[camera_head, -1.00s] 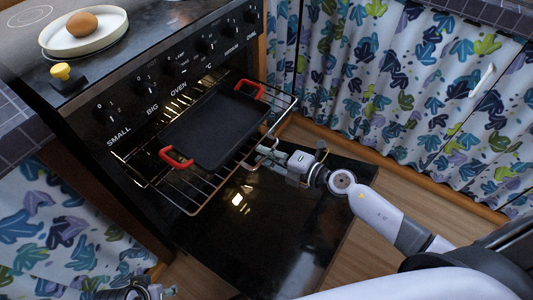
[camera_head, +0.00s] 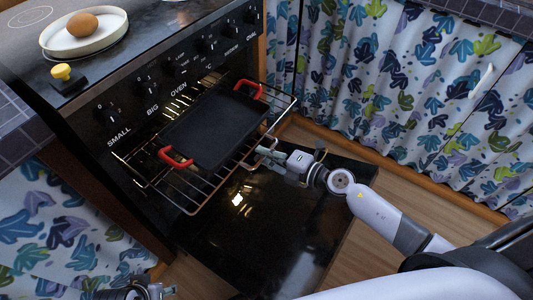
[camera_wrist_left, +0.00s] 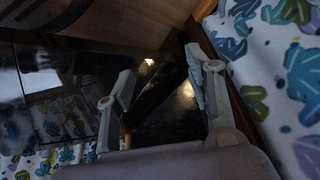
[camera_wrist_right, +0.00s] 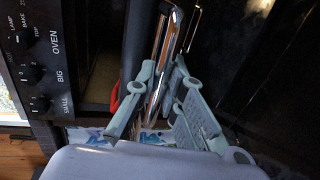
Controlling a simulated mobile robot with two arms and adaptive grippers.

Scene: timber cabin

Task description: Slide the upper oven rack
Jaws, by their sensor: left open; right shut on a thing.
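The upper oven rack (camera_head: 222,184) is a wire rack sticking out of the oven above the lowered door. A dark tray with red handles (camera_head: 215,130) lies on it. My right gripper (camera_head: 263,151) is at the rack's front edge. In the right wrist view its fingers (camera_wrist_right: 157,105) are closed around the rack's metal bars (camera_wrist_right: 163,60). My left gripper shows only partly at the bottom left of the head view (camera_head: 150,291). In the left wrist view its fingers (camera_wrist_left: 160,100) are apart with nothing between them.
The open oven door (camera_head: 270,220) lies under the rack. A plate (camera_head: 105,38) with a brown egg (camera_head: 82,23) and a yellow-topped black object (camera_head: 66,78) stand on the stovetop. Patterned curtains (camera_head: 400,90) hang at the right; wooden floor shows below them.

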